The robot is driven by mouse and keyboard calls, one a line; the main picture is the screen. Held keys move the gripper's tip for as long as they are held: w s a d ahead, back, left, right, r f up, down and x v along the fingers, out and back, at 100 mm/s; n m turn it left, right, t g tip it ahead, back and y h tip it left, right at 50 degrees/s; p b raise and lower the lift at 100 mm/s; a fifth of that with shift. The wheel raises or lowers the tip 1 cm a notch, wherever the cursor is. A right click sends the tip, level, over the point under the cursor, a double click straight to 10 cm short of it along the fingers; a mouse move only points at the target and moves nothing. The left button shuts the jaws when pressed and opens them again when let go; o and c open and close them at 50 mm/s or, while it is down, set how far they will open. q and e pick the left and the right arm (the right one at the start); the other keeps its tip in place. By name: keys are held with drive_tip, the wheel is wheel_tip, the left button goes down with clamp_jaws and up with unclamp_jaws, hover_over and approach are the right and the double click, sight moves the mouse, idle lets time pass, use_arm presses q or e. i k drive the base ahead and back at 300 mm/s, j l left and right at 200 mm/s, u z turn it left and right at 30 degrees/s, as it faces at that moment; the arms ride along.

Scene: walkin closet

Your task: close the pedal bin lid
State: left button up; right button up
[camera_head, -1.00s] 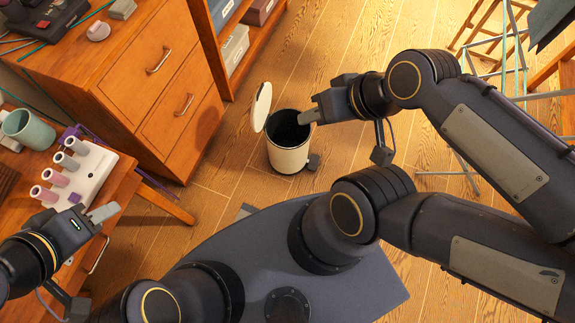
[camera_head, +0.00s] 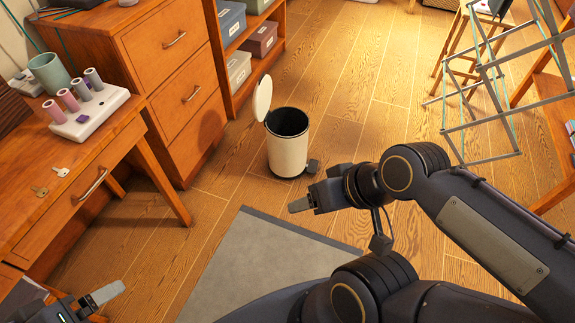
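The cream pedal bin (camera_head: 287,152) stands upright on the wood floor in the middle of the view. Its lid (camera_head: 262,97) is open, standing up at the bin's left rear, and the dark inside shows. The dark pedal (camera_head: 313,166) sticks out at the lower right of the bin. My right gripper (camera_head: 298,206) is in front of the bin, apart from it in the picture. Its fingers overlap from this side, so their opening is not clear. My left gripper (camera_head: 104,294) is at the bottom left, far from the bin, its opening also unclear.
A wooden drawer cabinet (camera_head: 178,75) and a shelf with storage boxes (camera_head: 240,68) stand left of and behind the bin. A desk (camera_head: 120,140) is at the left. A grey mat (camera_head: 250,262) lies in front. A drying rack (camera_head: 490,100) stands at the right.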

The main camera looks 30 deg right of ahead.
sight(262, 95)
drive_tip(key=i+l+u, duration=0.15)
drive_tip(key=i+l, duration=0.25)
drive_tip(key=i+l+u, duration=0.15)
drive_tip(key=i+l, duration=0.25)
drive_tip(key=i+l+u, duration=0.15)
drive_tip(key=i+l, duration=0.2)
drive_tip(key=l, duration=0.2)
drive_tip(key=i+l+u, duration=0.15)
drive_tip(key=i+l, duration=0.2)
drive_tip(key=l, duration=0.15)
